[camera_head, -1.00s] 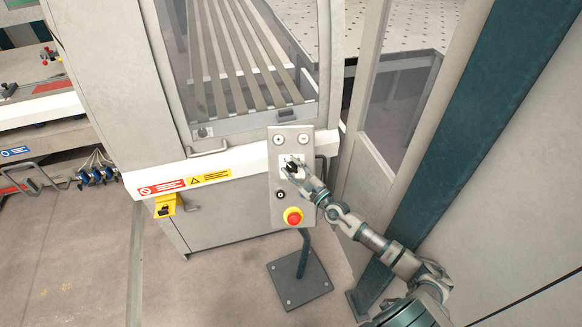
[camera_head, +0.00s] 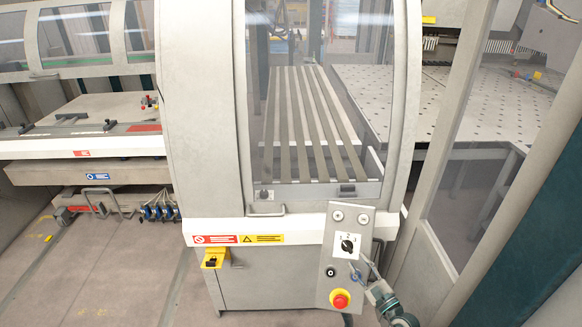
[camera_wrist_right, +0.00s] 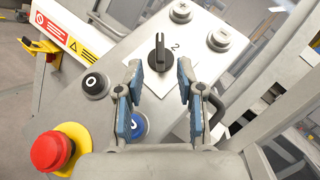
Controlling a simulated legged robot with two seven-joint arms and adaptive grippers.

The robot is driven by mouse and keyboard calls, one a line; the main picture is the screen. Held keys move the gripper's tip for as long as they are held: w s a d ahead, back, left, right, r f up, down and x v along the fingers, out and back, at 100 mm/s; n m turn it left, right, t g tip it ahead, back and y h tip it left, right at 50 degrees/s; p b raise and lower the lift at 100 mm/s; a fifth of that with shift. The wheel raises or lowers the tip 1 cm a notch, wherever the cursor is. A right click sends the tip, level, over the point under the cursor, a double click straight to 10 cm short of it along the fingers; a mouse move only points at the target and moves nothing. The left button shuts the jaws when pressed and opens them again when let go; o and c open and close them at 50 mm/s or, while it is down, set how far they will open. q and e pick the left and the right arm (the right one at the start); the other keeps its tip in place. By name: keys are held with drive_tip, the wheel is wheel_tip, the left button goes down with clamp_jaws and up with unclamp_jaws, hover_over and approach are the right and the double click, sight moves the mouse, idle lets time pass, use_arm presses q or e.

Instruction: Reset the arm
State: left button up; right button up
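The control panel (camera_head: 340,222) stands in front of the machine. Its black rotary switch (camera_head: 348,243) sits on a white plate in the upper part of the panel. In the right wrist view the switch (camera_wrist_right: 160,53) has its handle pointing up, with a "2" to its right. My right gripper (camera_head: 366,265) is just below and right of the switch in the head view. In the right wrist view its blue-padded fingers (camera_wrist_right: 159,68) are open and apart, with nothing between them; the switch shows beyond the fingertips. My left gripper is not in view.
A red emergency button (camera_head: 340,299) on a yellow base, a black button (camera_head: 331,271) and a blue button (camera_wrist_right: 138,125) are close to the right gripper. The machine's window door (camera_head: 265,196) is behind the panel. Open floor (camera_head: 110,285) lies to the left.

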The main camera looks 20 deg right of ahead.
drive_tip(key=s+f+m+g+h, duration=0.4)
drive_tip(key=s+f+m+h, duration=0.2)
drive_tip(key=m, duration=1)
drive_tip(key=s+f+m+g+h, duration=0.3)
drive_tip(key=s+f+m+h, duration=0.3)
drive_tip(key=m, duration=1)
drive_tip(key=s+a+f+m+g+y, duration=0.4)
drive_tip(key=s+a+m+g, duration=0.15)
drive_tip(key=s+a, duration=0.25)
drive_tip(key=s+a+f+m+g+y, duration=0.4)
drive_tip(key=s+a+m, duration=0.2)
drive_tip(key=s+a, duration=0.25)
drive_tip(key=s+f+g, duration=0.1)
drive_tip(key=s+f, duration=0.2)
drive_tip(key=f, duration=2.6)
drive_tip(key=s+d+f, duration=0.2)
drive_tip(key=s+f, duration=0.5)
drive_tip(key=s, duration=0.1)
drive_tip(key=s+d+f+g+b, duration=0.1)
drive_tip(key=s+f, duration=0.6)
drive_tip(key=s, duration=0.2)
drive_tip(key=shift+d+f, duration=0.4)
